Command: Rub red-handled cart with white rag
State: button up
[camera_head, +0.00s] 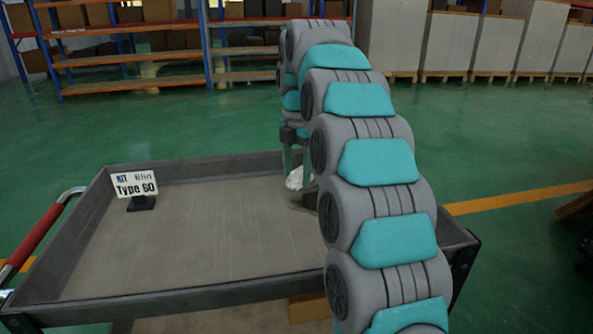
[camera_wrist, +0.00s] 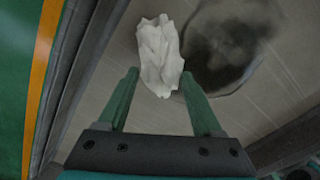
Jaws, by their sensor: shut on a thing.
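The red-handled cart (camera_head: 190,235) has a grey-brown tray top with a raised dark rim, and its red handle (camera_head: 36,238) is at the left. My gripper (camera_wrist: 160,88) is over the right part of the tray, its green fingers shut on the white rag (camera_wrist: 160,55). The rag is crumpled and sits at the fingertips, close to the tray surface; I cannot tell whether it touches. In the head view the rag (camera_head: 295,179) shows partly behind my arm. A dark smudge (camera_wrist: 225,45) on the tray lies just right of the rag in the wrist view.
A small sign (camera_head: 135,186) reading "Type 60" stands on a dark base at the tray's left. The tray's middle is clear. Orange and blue shelves (camera_head: 130,40) with boxes and pale crates (camera_head: 470,45) stand far back. The green floor is open around the cart.

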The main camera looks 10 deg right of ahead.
jog(key=shift+f+b, duration=0.4)
jog(key=shift+f, duration=0.65)
dwell(0.4)
